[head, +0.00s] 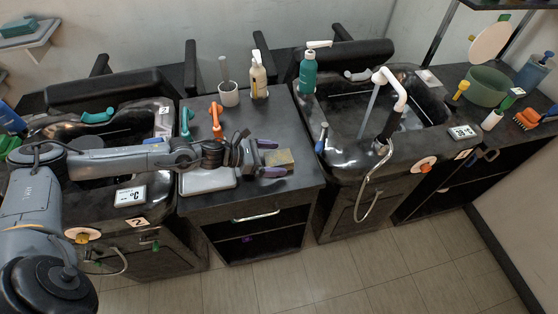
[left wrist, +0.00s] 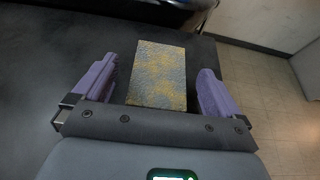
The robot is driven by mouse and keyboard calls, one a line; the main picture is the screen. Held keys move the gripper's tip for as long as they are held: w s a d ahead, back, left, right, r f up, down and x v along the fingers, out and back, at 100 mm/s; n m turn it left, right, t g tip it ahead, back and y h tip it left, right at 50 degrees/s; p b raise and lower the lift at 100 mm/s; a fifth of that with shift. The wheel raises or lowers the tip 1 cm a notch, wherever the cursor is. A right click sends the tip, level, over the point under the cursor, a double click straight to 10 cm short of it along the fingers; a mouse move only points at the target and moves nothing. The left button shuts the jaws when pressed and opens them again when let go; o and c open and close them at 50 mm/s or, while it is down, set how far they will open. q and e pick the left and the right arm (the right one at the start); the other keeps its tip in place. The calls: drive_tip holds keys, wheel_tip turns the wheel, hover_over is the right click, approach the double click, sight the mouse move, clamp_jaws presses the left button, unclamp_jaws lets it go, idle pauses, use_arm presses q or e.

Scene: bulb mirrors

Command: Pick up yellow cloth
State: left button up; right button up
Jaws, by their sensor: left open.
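The yellow cloth (head: 279,161) is a flat, mottled yellow-and-grey rectangle on the dark countertop of the middle cabinet, near its front right part. In the left wrist view the cloth (left wrist: 158,76) lies between the two purple fingers. My left gripper (head: 268,158) is open, with its fingers spread on either side of the cloth's near end; in the left wrist view my left gripper (left wrist: 160,90) shows a gap between each finger and the cloth. Whether the fingers reach down to the counter is unclear. My right gripper is not in view.
A grey tray (head: 208,180) lies left of the gripper under my left arm. Orange (head: 216,121) and teal (head: 186,122) tools, a cup (head: 229,96), a pump bottle (head: 258,80) and a teal bottle (head: 308,72) stand behind. A basin (head: 345,125) is at right.

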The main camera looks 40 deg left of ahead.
sight(277, 158)
use_arm(q)
drive_tip(key=shift+x, duration=1.5)
drive_tip(key=shift+c, duration=0.5)
drive_tip(key=c, duration=1)
